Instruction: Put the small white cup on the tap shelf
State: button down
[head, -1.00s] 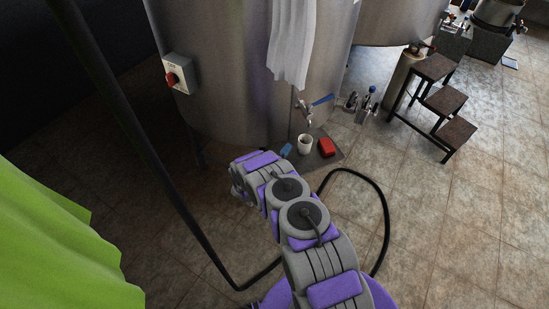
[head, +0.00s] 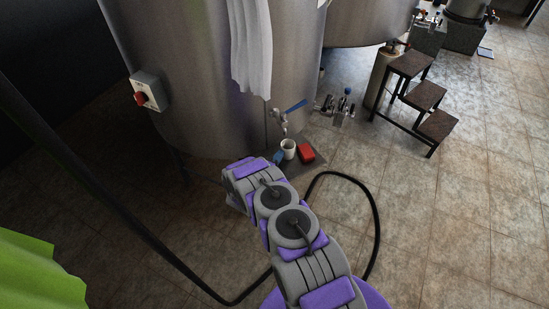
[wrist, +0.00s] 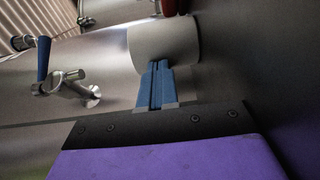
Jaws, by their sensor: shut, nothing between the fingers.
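The small white cup (head: 288,149) stands upright on the dark grey tap shelf (head: 316,163), below the tap (head: 281,121) with its blue lever. In the wrist view, which is turned sideways, the cup (wrist: 163,42) is right beyond the blue fingertips of my gripper (wrist: 155,66). The fingers are together, with nothing between them. In the head view my gripper (head: 278,158) is at the cup's near left side. I cannot tell whether the fingertips touch the cup. The wrist view also shows the tap (wrist: 72,85) at left.
A red block (head: 306,153) sits on the shelf just right of the cup. The big steel tank (head: 200,80) rises behind, with a white cloth (head: 250,50) hanging on it. A black hose (head: 374,215) loops on the floor. Dark steps (head: 425,95) stand at right.

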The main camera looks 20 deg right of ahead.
jog(key=shift+a, duration=1)
jog(key=shift+s+a+r, duration=0.15)
jog(key=shift+s+a, duration=0.05)
jog(key=shift+a, duration=0.55)
jog(key=s+p+v, duration=0.1)
jog(key=p+v, duration=0.2)
jog(key=v, duration=1.2)
jog(key=shift+d+p, duration=0.3)
jog(key=shift+a, duration=0.1)
